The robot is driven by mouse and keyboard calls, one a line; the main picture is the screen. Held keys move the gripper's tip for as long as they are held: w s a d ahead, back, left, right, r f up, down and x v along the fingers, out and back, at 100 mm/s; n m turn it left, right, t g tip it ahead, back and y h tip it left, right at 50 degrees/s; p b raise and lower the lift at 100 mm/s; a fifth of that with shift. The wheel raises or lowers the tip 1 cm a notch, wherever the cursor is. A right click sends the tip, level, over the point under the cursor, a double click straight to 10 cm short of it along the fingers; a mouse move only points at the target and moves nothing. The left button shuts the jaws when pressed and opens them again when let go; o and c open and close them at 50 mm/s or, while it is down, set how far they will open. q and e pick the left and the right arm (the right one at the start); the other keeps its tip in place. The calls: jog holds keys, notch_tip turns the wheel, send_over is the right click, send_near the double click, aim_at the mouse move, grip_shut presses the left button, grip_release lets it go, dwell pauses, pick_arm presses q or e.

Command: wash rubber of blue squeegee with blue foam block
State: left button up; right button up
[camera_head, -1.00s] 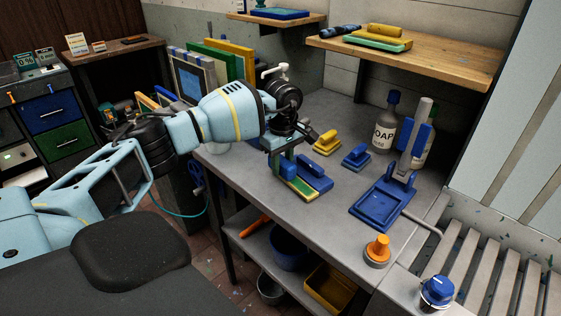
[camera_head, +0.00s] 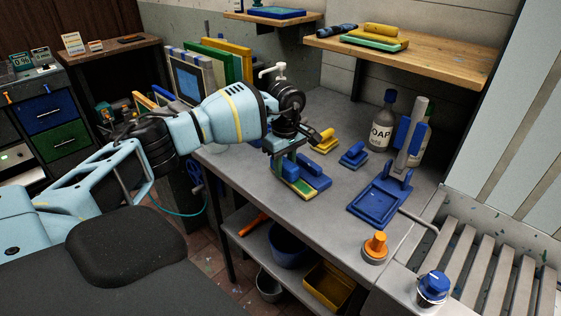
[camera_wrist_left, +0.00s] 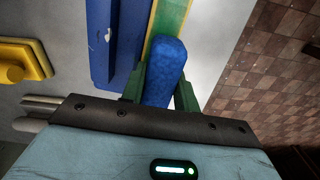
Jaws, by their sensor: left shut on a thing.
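My left gripper (camera_head: 290,166) reaches over the workbench with its green fingers pointing down. In the left wrist view the fingers (camera_wrist_left: 160,92) are shut on the blue foam block (camera_wrist_left: 166,70). The foam block is at the near end of a green strip with a yellow edge (camera_wrist_left: 174,18), which looks like the squeegee rubber; I cannot tell whether they touch. A long blue body, apparently the blue squeegee (camera_wrist_left: 118,40), lies along that strip. The same blue body shows in the head view (camera_head: 315,169). My right gripper is not in view.
A yellow block with a handle (camera_head: 323,143) and a smaller blue one (camera_head: 353,155) stand behind. A wooden shelf (camera_head: 450,58) hangs above the bench.

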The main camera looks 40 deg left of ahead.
aim_at(294, 168)
pick_arm(q)
jog(key=shift+s+d, duration=0.1)
jog(key=shift+d, duration=0.35)
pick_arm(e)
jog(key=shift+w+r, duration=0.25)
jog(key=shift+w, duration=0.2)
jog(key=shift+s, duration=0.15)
pick_arm(q)
jog(key=shift+d, duration=0.1)
jog(key=shift+d, duration=0.15)
jog(key=shift+s+d+p, duration=0.15)
jog(key=shift+d+p, duration=0.2)
jog(key=shift+d, duration=0.7)
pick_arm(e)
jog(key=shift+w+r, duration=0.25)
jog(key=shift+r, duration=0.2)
pick_arm(q)
jog(key=shift+s+d, duration=0.1)
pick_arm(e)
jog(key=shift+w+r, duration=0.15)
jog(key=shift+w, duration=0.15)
